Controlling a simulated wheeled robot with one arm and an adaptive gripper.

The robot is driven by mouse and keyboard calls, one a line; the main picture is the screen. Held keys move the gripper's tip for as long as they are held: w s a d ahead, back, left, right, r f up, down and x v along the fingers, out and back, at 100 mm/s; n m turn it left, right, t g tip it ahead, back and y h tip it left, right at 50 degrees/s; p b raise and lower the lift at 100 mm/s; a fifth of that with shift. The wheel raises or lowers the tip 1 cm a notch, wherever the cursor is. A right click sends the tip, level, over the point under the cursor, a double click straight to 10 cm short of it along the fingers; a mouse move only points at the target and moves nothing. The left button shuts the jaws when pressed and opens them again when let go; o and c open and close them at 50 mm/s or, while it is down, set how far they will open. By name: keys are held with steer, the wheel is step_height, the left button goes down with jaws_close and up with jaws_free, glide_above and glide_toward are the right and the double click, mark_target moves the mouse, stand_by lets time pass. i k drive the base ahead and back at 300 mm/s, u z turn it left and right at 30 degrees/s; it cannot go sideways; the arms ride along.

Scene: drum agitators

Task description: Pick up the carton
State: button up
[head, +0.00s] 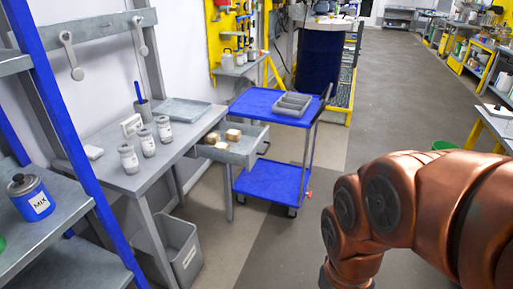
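Several small tan box-like items sit in the open grey drawer (243,157) of the workbench. One carton-like box (233,135) is at the drawer's right, and another (212,138) is to its left. They are too small for me to tell which is the carton. My copper-coloured arm fills the lower right of the head view, to the right of the drawer and apart from it. My gripper is out of view below the bottom edge.
The grey workbench (165,152) holds several labelled jars and a tray (181,110). A blue cart (268,182) with a grey divided tray (293,104) stands just right of the drawer. A grey bin (178,250) is under the bench. Floor is clear in front of the cart.

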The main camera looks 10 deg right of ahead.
mark_target(232, 136)
steer(key=i, duration=1.6)
steer(key=u, duration=0.3)
steer(key=i, duration=0.8)
steer(key=u, duration=0.2)
